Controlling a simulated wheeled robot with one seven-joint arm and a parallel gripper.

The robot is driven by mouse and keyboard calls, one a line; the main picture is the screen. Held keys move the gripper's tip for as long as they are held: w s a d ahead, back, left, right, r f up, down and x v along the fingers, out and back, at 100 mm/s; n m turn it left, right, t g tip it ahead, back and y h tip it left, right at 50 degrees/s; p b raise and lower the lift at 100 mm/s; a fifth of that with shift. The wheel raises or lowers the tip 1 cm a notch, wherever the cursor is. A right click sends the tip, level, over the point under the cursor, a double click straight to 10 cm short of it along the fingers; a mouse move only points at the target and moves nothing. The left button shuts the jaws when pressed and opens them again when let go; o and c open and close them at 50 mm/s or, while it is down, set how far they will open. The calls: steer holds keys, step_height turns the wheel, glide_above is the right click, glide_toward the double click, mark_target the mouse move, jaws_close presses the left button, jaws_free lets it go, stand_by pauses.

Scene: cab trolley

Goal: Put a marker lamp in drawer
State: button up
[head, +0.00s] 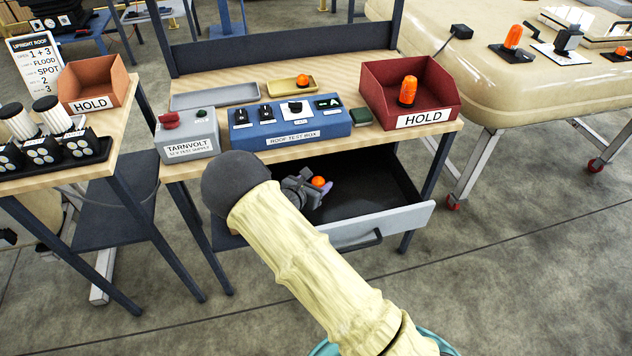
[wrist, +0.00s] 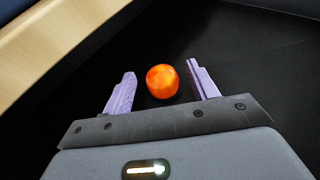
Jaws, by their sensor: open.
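The drawer (head: 398,222) under the bench is pulled open, with a black inside and a grey front. A short orange marker lamp (head: 318,182) shows in the drawer area at my gripper (head: 323,187). In the wrist view the lamp (wrist: 162,82) stands between the two purple fingers of my gripper (wrist: 161,72), with a gap on each side. The fingers are open. The lamp's base is not clear, and I cannot tell if it touches the drawer floor. A taller orange lamp (head: 408,91) stands in the right red HOLD bin (head: 432,106).
A cab roof (head: 440,50) is at right. The wrist view shows a wooden edge close by.

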steer(key=v, duration=1.2)
steer(key=shift+w+d, duration=0.1)
